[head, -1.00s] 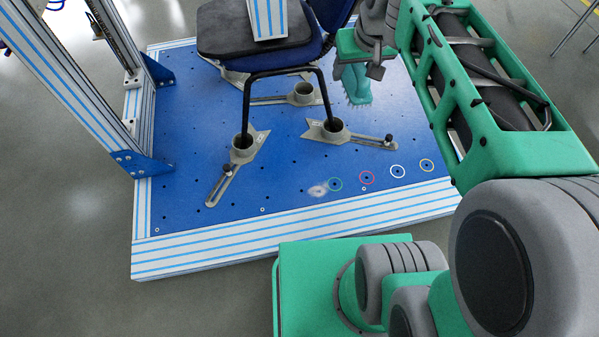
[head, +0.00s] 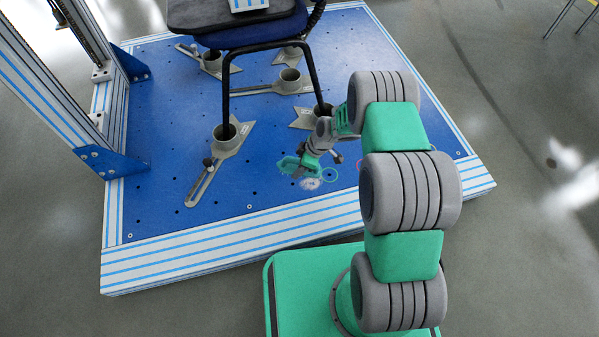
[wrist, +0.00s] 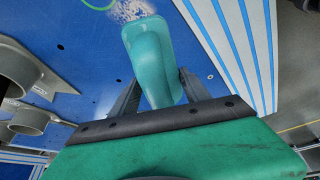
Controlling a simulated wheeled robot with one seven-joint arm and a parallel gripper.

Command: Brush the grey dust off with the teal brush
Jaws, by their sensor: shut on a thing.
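The teal brush (head: 296,166) is held in my gripper (head: 312,157) low over the front part of the blue platform. In the wrist view the brush (wrist: 152,55) sits between the two dark fingers of my gripper (wrist: 153,88), which are shut on it. The grey dust (head: 312,184) is a pale patch on the blue surface just in front of the brush. It also shows in the wrist view (wrist: 133,10), partly hidden behind the brush. I cannot tell whether the bristles touch the surface.
A chair (head: 255,38) stands on the blue platform (head: 160,150), its legs in grey cup clamps (head: 224,132). A green ring (head: 330,174) lies beside the dust. A metal upright (head: 60,90) stands at the left. The striped front edge (head: 200,252) borders the platform.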

